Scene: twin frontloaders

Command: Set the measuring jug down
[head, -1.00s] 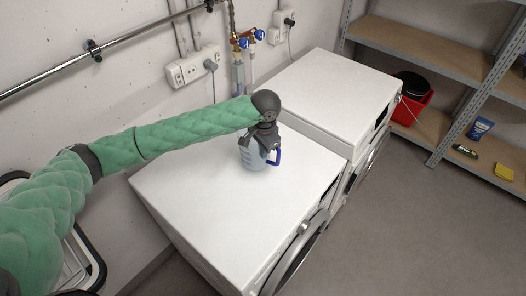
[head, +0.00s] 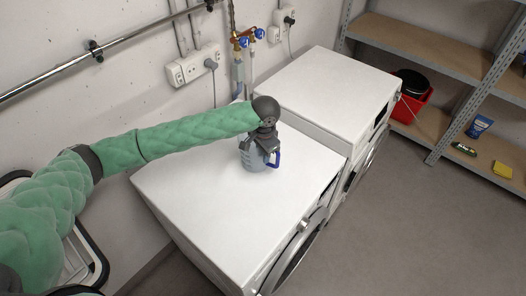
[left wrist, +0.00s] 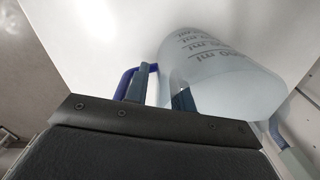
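The measuring jug (head: 251,159) is translucent pale blue with a dark blue handle (head: 276,159). It is upright at the back of the near washing machine's white top (head: 235,200); I cannot tell whether its base touches. My left gripper (head: 264,142) is over the jug's upper part and hides some of its rim. In the left wrist view the jug (left wrist: 220,75) shows its printed scale, and the blue handle (left wrist: 125,80) lies by the gripper's fingers (left wrist: 160,95). The gripper appears shut on the jug near the handle, though the contact is partly hidden. My right gripper is out of view.
A second white machine (head: 328,90) stands close behind the near one. Wall taps (head: 247,38), pipes and a socket box (head: 193,67) are behind the jug. Shelving (head: 430,45) with a red bucket (head: 410,105) stands at right. The near machine's front top is clear.

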